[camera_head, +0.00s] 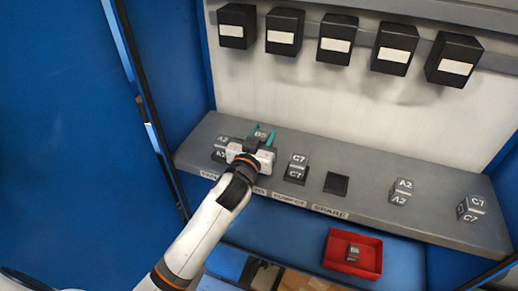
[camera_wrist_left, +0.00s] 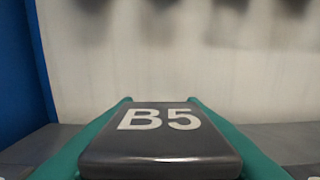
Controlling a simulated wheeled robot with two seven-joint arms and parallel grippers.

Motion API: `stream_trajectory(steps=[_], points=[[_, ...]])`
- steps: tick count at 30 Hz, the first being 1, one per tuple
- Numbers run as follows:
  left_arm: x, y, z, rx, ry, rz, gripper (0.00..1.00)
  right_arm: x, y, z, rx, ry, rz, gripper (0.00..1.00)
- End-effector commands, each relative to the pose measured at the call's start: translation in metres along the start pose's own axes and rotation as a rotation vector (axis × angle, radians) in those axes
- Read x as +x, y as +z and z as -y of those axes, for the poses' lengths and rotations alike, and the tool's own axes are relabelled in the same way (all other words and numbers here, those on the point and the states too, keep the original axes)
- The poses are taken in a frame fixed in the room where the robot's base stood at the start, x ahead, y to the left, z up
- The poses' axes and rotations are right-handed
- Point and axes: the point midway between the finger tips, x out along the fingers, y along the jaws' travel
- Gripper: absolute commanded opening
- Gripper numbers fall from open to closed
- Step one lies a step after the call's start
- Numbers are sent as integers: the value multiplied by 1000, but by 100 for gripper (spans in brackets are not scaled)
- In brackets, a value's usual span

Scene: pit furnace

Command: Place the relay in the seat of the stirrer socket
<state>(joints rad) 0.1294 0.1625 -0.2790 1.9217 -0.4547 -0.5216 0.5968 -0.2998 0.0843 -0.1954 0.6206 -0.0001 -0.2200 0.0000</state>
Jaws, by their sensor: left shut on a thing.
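My left gripper (camera_head: 263,138) is over the back part of the grey shelf, with its teal fingers shut on a dark grey relay marked B5 (camera_head: 261,133). In the left wrist view the B5 relay (camera_wrist_left: 160,138) sits between both teal fingers, its label facing the camera. The stirrer socket cannot be made out. My gripper and forearm cover the shelf between the A2 and C7 sockets, and the label there (camera_head: 260,190) is partly hidden. Whether the relay touches a seat cannot be told. My right gripper is not in view.
An A2 relay (camera_head: 222,142) and a C7 relay (camera_head: 298,160) stand in sockets beside my gripper. The spare socket (camera_head: 336,183) is empty. Loose A2 (camera_head: 402,190) and C7 (camera_head: 471,208) blocks stand right. A red bin (camera_head: 336,245) holds another B5 relay (camera_head: 352,253). Black boxes hang above.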

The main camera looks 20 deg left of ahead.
Motion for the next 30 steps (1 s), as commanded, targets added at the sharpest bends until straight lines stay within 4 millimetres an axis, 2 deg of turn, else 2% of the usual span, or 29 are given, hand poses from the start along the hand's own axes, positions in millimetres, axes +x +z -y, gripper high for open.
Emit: stream_trajectory(steps=[10, 23, 24, 27, 30], points=[[0, -42, 0, -1, 2, -1, 12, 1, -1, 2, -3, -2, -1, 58], [0, -49, 0, -1, 0, 2, 12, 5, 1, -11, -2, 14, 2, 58], [0, -48, 0, -1, 0, 1, 41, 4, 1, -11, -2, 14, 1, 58], [0, -48, 0, -1, 0, 1, 57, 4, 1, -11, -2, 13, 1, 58], [0, -48, 0, 0, 0, 1, 58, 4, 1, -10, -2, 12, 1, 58]])
